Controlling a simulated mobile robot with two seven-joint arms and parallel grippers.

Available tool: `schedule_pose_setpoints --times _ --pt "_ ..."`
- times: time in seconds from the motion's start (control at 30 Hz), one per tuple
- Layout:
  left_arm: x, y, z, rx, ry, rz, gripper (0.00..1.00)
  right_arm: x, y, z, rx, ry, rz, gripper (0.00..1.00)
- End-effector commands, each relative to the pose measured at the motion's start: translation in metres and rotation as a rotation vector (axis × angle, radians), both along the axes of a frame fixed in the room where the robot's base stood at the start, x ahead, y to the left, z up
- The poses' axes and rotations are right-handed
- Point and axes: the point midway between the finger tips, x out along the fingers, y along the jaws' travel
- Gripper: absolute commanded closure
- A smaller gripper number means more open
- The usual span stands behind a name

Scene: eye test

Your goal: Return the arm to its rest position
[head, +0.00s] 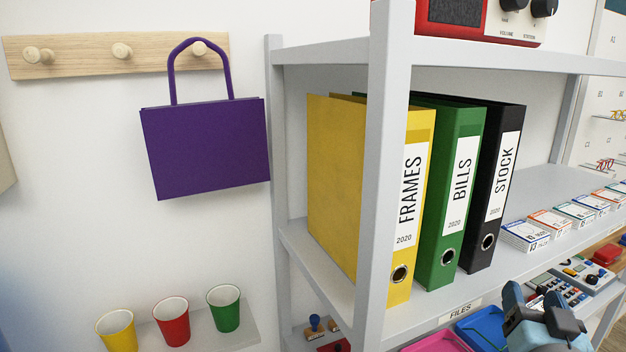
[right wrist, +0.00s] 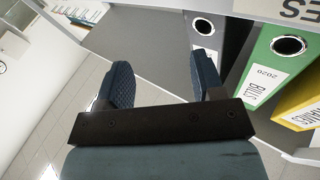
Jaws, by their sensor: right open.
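My right gripper (head: 533,298) is at the lower right of the head view, in front of the shelf with the binders. In the right wrist view its two dark blue fingers (right wrist: 163,78) stand apart with nothing between them. The right-hand finger in that view appears close to the black binder (right wrist: 234,30); I cannot tell whether they touch. My left gripper is in neither view.
Yellow (head: 333,180), green (head: 452,190) and black (head: 496,185) binders stand upright on the grey shelf (head: 325,272). Card stacks (head: 525,235) lie to their right. A purple bag (head: 205,150) hangs on a peg rail (head: 75,55). Cups (head: 172,322) stand lower left.

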Motion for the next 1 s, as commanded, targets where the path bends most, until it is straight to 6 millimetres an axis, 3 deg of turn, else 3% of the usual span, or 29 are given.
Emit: schedule_pose_setpoints --times 0.03,0.1,0.2,0.3,0.5,0.87,1.0 --pt "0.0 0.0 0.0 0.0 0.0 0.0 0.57 -0.011 0.003 -0.04 0.013 0.16 -0.012 0.38" --pt "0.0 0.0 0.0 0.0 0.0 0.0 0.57 -0.03 0.01 -0.09 0.015 0.378 -0.011 0.38" --pt "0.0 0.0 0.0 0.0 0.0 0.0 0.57 -0.064 0.024 -0.149 0.005 0.661 0.028 0.38" --pt "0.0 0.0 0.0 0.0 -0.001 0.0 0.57 -0.096 0.038 -0.188 -0.014 0.87 0.086 0.38" --pt "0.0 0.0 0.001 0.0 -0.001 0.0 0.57 -0.149 0.06 -0.233 -0.045 1.151 0.206 0.38" --pt "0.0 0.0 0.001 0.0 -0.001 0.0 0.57 -0.233 0.093 -0.274 -0.091 1.502 0.452 0.38" --pt "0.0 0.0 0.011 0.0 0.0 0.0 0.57 -0.214 0.098 -0.281 -0.104 1.413 0.46 0.38"
